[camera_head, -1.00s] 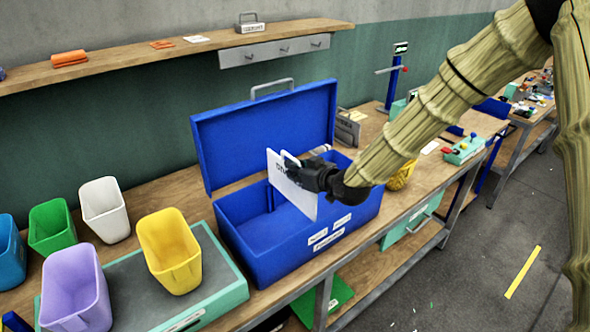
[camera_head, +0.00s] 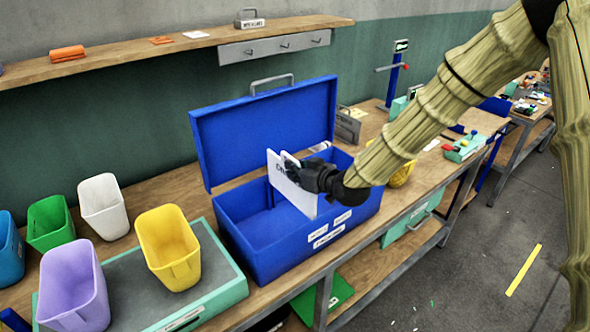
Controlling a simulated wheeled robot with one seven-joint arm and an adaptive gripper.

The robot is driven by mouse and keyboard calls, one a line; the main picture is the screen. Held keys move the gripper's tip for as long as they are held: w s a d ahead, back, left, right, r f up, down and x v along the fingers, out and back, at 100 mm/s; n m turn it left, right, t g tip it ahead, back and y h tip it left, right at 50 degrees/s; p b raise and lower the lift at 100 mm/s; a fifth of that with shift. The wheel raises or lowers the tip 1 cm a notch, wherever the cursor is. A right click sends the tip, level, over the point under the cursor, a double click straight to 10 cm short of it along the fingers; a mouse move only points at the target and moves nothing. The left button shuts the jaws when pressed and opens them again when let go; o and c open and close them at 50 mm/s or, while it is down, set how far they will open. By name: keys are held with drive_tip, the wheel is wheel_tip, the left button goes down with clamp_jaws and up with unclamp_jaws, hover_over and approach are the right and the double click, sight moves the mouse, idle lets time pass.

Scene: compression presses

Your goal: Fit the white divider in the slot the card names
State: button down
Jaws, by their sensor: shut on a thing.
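My gripper (camera_head: 303,176) is shut on the white divider (camera_head: 291,188), a thin upright panel with dark lettering too small to read. It holds the divider over the open blue box (camera_head: 262,240), with the divider's lower part in front of or inside the box's interior; I cannot tell how deep it sits. The blue lid (camera_head: 265,130) stands raised at the back. White labels (camera_head: 328,237) are on the box's front wall. The slots inside are hidden or too small to make out. I cannot tell which thing is the card.
Left of the box stand a yellow bin (camera_head: 168,250), a purple bin (camera_head: 72,287), a white bin (camera_head: 103,206) and a green bin (camera_head: 49,223). A wooden shelf (camera_head: 120,55) runs along the wall above. A grey plate (camera_head: 347,127) stands right of the lid.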

sight(316, 208)
drive_tip(key=shift+f+b, duration=3.6)
drive_tip(key=shift+f, duration=1.95)
idle(0.4)
drive_tip(key=c, duration=1.5)
unclamp_jaws()
drive_tip(key=v, duration=1.2)
